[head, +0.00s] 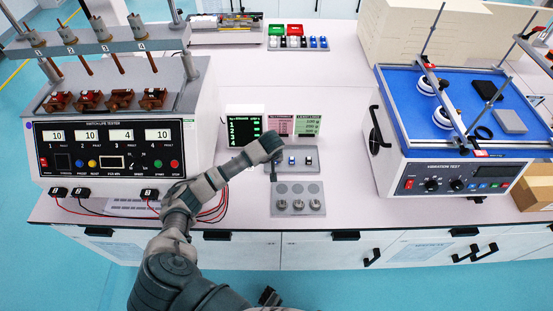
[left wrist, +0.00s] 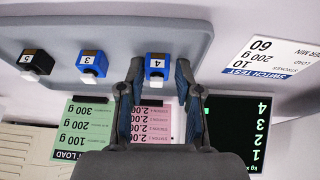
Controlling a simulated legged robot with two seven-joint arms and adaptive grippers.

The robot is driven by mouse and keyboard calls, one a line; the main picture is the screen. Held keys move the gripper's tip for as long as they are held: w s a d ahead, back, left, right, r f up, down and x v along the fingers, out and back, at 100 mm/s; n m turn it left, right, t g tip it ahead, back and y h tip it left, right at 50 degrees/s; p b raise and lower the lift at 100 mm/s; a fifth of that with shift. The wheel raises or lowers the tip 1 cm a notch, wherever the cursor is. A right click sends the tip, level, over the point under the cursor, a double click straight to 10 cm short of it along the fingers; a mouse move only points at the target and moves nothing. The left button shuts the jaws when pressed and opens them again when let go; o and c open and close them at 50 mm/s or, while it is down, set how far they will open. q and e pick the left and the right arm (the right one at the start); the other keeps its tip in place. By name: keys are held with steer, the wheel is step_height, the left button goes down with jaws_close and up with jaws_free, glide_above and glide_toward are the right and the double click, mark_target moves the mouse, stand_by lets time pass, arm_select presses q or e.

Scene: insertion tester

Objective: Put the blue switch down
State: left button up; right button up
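Blue switch 4 (left wrist: 156,68) sits upright on the grey tray (left wrist: 104,30) in the left wrist view. My left gripper (left wrist: 158,66) is open, with one finger on each side of it and a visible gap to each. Blue switch 3 (left wrist: 93,66) stands beside it, and black switch 5 (left wrist: 37,62) is at the far left of that row. In the head view my left gripper (head: 273,172) is low over the tray (head: 313,152) and hides switch 4. Switch 3 (head: 292,160) shows right of it.
A round-socketed plate (head: 298,211) lies in front of the tray. The display (head: 245,127) and the pink and green cards (head: 280,125) stand behind it. The switch life tester (head: 112,150) is left, the vibration tester (head: 468,178) right. Bare table lies right of the tray.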

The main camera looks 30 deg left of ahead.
arm_select(q)
steer(key=shift+o, duration=0.3)
steer(key=shift+a+f, duration=0.1)
steer(key=shift+a, duration=0.15)
steer(key=shift+d, duration=0.15)
steer(key=shift+d+r, duration=0.2)
steer(key=shift+d, duration=0.25)
steer(key=shift+d+r, duration=0.15)
steer(key=shift+r, duration=0.05)
steer(key=v, duration=1.2)
steer(key=shift+p, duration=0.45)
arm_select(e)
steer(key=shift+s+d+f, duration=0.1)
steer(key=shift+s+f, duration=0.8)
steer(key=shift+s, duration=0.05)
